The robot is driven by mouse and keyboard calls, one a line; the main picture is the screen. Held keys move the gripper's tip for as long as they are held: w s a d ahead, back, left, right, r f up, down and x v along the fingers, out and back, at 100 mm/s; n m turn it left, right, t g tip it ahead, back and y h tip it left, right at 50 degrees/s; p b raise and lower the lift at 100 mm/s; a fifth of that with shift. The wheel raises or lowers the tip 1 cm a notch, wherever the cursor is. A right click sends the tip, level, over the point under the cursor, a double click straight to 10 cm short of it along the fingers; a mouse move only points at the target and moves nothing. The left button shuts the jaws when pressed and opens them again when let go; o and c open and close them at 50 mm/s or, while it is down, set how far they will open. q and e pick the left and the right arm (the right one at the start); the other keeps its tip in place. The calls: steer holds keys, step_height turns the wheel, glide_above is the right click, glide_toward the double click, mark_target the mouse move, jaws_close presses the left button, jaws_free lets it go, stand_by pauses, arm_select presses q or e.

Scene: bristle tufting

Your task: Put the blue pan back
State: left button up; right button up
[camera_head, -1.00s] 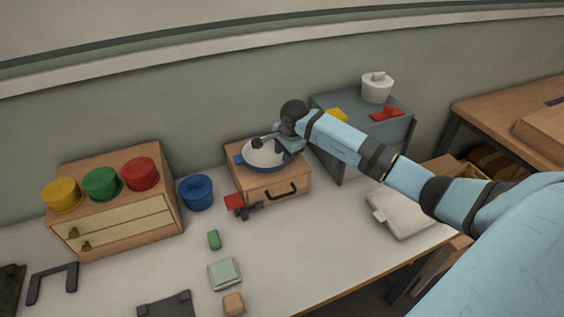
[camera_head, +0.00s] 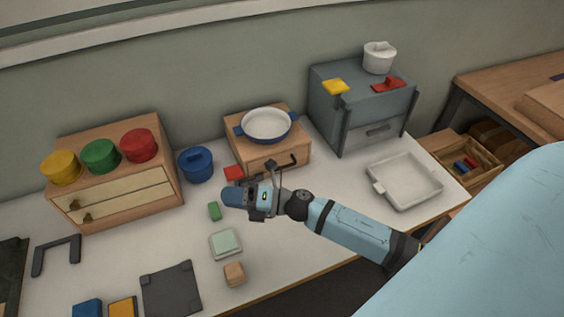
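The blue pan (camera_head: 265,138) has a white inside and two side handles. It rests upright on top of the small wooden drawer box (camera_head: 287,161) at the back middle. My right gripper (camera_head: 245,197) is in front of and below that box, low over the table and apart from the pan. A dark blue part shows at its tip; I cannot tell whether it is held or part of the hand. The fingers are too small and covered to read. My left gripper is not in view.
A white tray (camera_head: 404,182) lies at the right. Small blocks and a dark plate (camera_head: 171,289) lie in front.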

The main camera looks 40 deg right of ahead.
steer(key=s+f+m+h, duration=0.3)
steer(key=s+f+m, duration=0.2)
steer(key=m, duration=0.4)
steer(key=s+d+f+m+g+h, duration=0.1)
steer(key=s+f+m+h, duration=0.3)
steer(key=m, duration=0.6)
steer(key=s+d+f+m+h, duration=0.1)
steer(key=s+f+m+h, duration=0.3)
steer(key=s+f+m, duration=0.3)
steer(key=shift+s+f+m, duration=0.1)
steer(key=shift+s+m, duration=0.1)
steer(key=shift+m, duration=0.55)
steer(key=shift+s+m, duration=0.15)
steer(key=shift+m, duration=0.6)
steer(key=shift+h, duration=0.3)
steer(key=r+p, duration=0.5)
steer(key=shift+d+r, duration=0.15)
steer(key=shift+d, duration=0.05)
